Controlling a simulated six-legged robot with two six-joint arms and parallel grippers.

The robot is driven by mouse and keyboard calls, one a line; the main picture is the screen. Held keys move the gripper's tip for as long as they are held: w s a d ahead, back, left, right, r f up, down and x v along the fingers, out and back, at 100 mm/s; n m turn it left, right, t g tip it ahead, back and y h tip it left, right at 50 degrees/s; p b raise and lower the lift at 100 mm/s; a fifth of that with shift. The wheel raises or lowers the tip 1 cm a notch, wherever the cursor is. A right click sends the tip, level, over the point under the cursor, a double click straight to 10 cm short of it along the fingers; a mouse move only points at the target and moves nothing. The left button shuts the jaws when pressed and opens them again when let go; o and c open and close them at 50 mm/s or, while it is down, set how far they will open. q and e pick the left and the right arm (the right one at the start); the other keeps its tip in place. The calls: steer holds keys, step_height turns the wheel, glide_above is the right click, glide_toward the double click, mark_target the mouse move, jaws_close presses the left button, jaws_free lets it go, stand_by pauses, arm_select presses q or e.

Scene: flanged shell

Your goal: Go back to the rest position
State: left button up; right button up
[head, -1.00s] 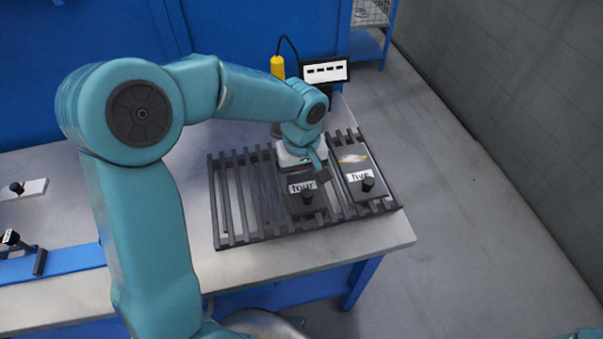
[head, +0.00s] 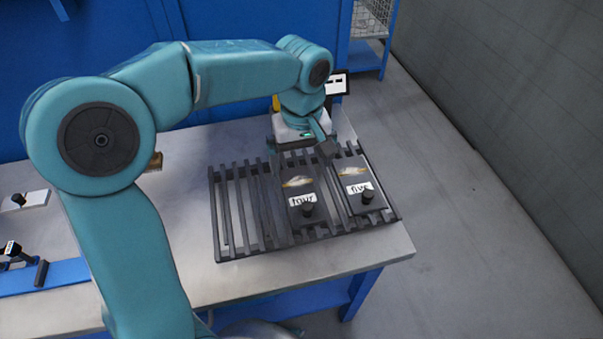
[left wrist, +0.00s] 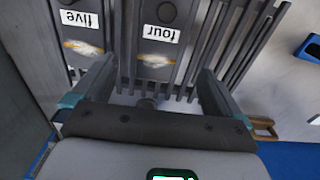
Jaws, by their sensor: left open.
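My left gripper (head: 326,148) is raised above the back edge of the dark slatted rack (head: 233,215) on the table. In the left wrist view its two fingers (left wrist: 146,95) are spread apart with nothing between them. A dark plate labelled "four" (head: 299,184) and a dark plate labelled "five" (head: 353,175) lie on the rack, each with a black knob. The "four" plate (left wrist: 155,50) and the "five" plate (left wrist: 80,40) also show in the left wrist view, apart from the fingers. My right gripper is not in view.
A small display screen (head: 338,84) stands behind my left wrist. A blue strip (head: 60,277) with black parts and a white plate (head: 22,200) lie at the table's left. A blue cabinet (head: 100,40) stands behind. Bare floor (head: 450,240) lies at the right.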

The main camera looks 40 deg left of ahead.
arm_select(q)
steer(key=shift+r, duration=0.95)
